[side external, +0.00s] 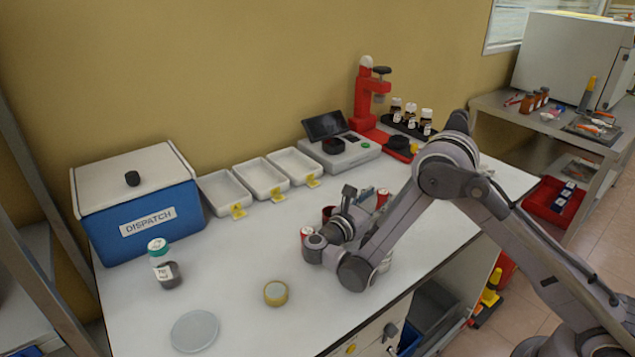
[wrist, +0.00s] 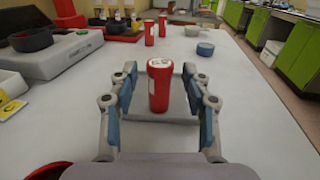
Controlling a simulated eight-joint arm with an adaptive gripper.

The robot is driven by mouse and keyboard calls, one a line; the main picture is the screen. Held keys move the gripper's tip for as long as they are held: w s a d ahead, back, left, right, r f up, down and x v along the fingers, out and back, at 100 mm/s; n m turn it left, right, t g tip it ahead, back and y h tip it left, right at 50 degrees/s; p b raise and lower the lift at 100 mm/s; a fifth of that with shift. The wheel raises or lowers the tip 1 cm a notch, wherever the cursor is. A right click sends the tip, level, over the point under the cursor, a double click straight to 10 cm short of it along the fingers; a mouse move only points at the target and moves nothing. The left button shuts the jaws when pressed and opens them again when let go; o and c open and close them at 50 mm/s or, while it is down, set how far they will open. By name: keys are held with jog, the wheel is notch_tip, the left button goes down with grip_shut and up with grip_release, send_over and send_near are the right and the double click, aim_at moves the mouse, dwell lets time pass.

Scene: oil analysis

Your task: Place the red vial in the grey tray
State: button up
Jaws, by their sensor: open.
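In the wrist view a red vial (wrist: 159,88) with a white-marked cap stands upright between the fingers of my gripper (wrist: 160,100). The fingers are open, with a gap on both sides of the vial. In the side view my gripper (side external: 372,207) is low over the bench, pointing right, and a red vial (side external: 382,198) shows at its fingers, partly hidden. Another red vial (side external: 306,233) stands left of my gripper's wrist. Three pale trays (side external: 263,178) with yellow tags stand along the wall; I cannot tell which counts as grey.
More red vials (wrist: 149,33) stand farther ahead, beside a small blue-grey cup (wrist: 205,48). A scale (side external: 340,150) and red instrument (side external: 368,95) stand at the back. The blue DISPATCH box (side external: 145,222) and green-capped jar (side external: 164,265) are left.

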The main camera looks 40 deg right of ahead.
notch_tip(320, 180, up, 9)
jog(key=s+d+m+y, duration=0.2)
jog(key=m+y, duration=0.1)
jog(key=y, duration=0.1)
jog(key=s+a+m+t+y, duration=0.2)
jog(key=s+a+m+y, duration=0.2)
jog(key=s+m+y, duration=0.2)
jog(key=s+a+f+m+t+y, duration=0.1)
jog(key=s+a+m+y, duration=0.4)
jog(key=s+m, duration=0.6)
jog(key=y, duration=0.2)
jog(key=shift+a+t+y, duration=0.3)
jog(key=shift+t, duration=0.1)
